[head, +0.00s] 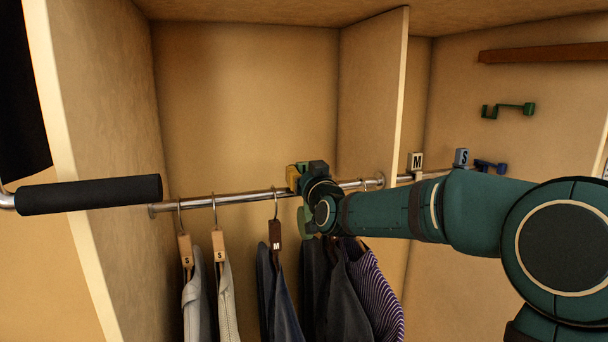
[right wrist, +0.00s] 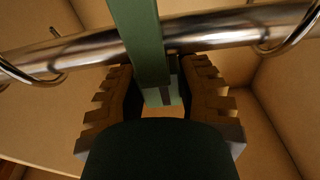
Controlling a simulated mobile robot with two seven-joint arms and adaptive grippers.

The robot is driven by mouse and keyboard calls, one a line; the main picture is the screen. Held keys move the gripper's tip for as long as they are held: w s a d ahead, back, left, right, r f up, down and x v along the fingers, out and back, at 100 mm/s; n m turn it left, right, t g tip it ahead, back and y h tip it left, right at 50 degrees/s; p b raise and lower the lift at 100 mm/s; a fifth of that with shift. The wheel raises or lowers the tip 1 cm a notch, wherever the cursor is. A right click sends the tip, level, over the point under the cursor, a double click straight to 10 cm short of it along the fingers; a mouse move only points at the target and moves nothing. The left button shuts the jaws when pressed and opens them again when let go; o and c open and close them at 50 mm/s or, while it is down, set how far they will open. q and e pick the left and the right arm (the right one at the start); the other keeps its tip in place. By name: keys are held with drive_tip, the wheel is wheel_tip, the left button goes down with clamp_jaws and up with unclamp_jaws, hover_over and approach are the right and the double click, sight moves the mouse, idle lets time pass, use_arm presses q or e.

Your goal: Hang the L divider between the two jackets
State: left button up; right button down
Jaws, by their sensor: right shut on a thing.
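My right gripper (head: 300,180) is at the hanging rail (head: 235,198), between a dark jacket (head: 279,300) on a brown M-tagged hanger (head: 275,236) and a group of dark garments (head: 340,300) to its right. In the right wrist view, its jaws (right wrist: 160,92) are around a green piece (right wrist: 143,45), likely the divider, which crosses the metal rail (right wrist: 215,32). A green edge (head: 306,222) also shows below the gripper in the head view. No letter on the held piece is visible. My arm hides part of the rail and the hanger tops. My left gripper is out of view.
Two light garments on S-tagged hangers (head: 219,245) hang at the left. A vertical panel (head: 370,100) stands behind my arm. Beyond it are an M block (head: 416,162), an S block (head: 461,158) and a green wall hook (head: 508,110). A black cylindrical grip (head: 88,195) juts in at left.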

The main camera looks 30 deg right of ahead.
drive_tip(key=c, duration=0.6)
unclamp_jaws()
drive_tip(key=v, duration=1.2)
